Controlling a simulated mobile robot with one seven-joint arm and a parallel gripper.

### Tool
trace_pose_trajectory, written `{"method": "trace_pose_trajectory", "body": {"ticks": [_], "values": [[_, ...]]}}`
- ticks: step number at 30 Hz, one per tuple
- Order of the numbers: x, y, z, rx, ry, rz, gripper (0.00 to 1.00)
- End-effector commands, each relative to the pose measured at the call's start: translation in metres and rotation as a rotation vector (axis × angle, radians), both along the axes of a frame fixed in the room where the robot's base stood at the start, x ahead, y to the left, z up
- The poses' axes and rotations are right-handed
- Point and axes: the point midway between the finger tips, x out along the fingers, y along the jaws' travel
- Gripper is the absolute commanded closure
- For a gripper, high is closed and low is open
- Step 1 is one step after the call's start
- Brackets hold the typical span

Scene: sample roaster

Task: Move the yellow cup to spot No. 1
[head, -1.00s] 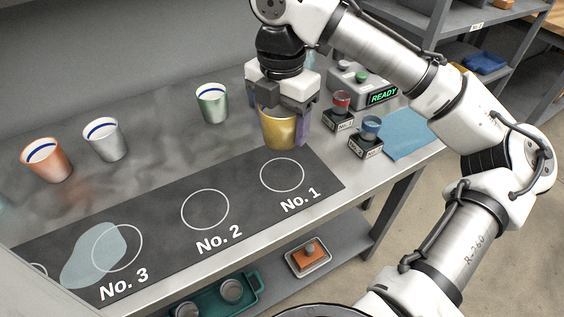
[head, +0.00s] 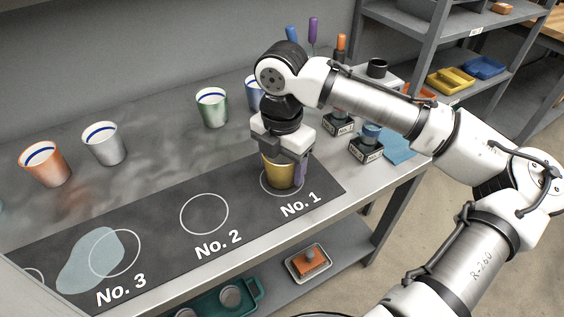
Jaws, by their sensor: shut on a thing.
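The yellow cup (head: 279,172) is upright at the No. 1 circle (head: 263,188) on the dark mat (head: 160,228). The cup covers much of that circle, and I cannot tell whether its base touches the mat. My gripper (head: 284,160) comes down from above and is shut on the cup, with a finger visible at its right side. The white "No. 1" label (head: 301,205) shows in front of the cup.
Green (head: 212,107), silver (head: 104,144) and orange (head: 46,164) cups stand behind the mat, with a blue one (head: 254,93) partly hidden. The No. 2 circle (head: 204,214) is empty. A pale blue patch (head: 92,260) overlaps No. 3. Small labelled blocks (head: 366,148) stand right.

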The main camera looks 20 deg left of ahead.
Motion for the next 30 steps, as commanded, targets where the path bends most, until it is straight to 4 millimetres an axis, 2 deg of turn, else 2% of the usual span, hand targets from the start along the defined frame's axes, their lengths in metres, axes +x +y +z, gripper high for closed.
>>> {"method": "trace_pose_trajectory", "body": {"ticks": [2,3,8,16,20,23,30], "values": [[0.0,0.0,-0.003,0.001,0.001,0.001,0.64],[0.0,0.0,-0.003,0.0,0.0,0.0,0.33],[0.0,0.0,-0.003,0.0,0.0,0.0,0.13],[0.0,0.0,-0.002,0.0,0.0,0.0,0.13],[0.0,0.0,0.007,0.0,-0.001,0.0,0.13],[0.001,0.001,0.024,0.002,-0.001,0.0,0.13],[0.0,0.001,0.077,0.001,0.0,0.002,0.13]]}}
